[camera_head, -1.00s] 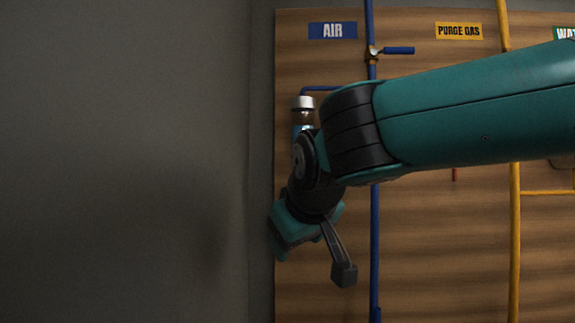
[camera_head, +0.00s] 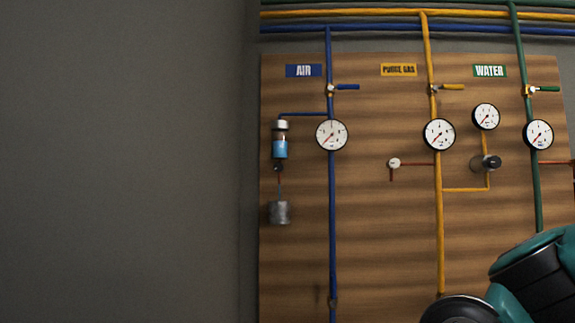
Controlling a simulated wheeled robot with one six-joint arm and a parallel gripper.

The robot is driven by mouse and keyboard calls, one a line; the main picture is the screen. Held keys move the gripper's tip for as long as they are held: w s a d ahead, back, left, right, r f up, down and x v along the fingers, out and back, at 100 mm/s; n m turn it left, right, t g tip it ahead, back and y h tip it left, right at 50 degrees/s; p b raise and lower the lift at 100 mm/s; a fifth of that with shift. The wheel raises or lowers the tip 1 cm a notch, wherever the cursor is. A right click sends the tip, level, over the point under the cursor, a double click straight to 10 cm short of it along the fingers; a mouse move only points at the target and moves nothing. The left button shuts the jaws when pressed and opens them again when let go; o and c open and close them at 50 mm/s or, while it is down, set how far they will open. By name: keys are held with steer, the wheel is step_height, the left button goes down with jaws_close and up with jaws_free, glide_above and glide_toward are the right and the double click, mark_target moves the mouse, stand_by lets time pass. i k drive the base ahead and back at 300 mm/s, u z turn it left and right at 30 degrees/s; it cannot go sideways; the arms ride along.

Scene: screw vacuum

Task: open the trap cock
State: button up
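The trap (camera_head: 280,146) hangs at the upper left of the wooden panel, on a short blue branch of the AIR line. It is a clear vessel with a silver cap and blue contents. Right below it is a small dark fitting with a bit of red, seemingly the trap cock (camera_head: 279,168); it is too small to tell how its handle is turned. A thin reddish line runs from it down to a grey metal cup (camera_head: 279,213). My gripper is not in view; only links of my arm show at the bottom right, well away from the trap.
The wooden panel (camera_head: 380,255) carries the blue AIR pipe (camera_head: 332,220) with a gauge (camera_head: 332,135) right of the trap. Yellow PURGE GAS and green WATER lines with valves and gauges stand further right. Left of the panel is bare grey wall (camera_head: 120,160).

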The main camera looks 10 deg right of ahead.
mark_target(279, 167)
steer(key=k, duration=0.25)
steer(key=z, duration=1.6)
steer(key=i, duration=1.7)
steer(key=u, duration=3.6)
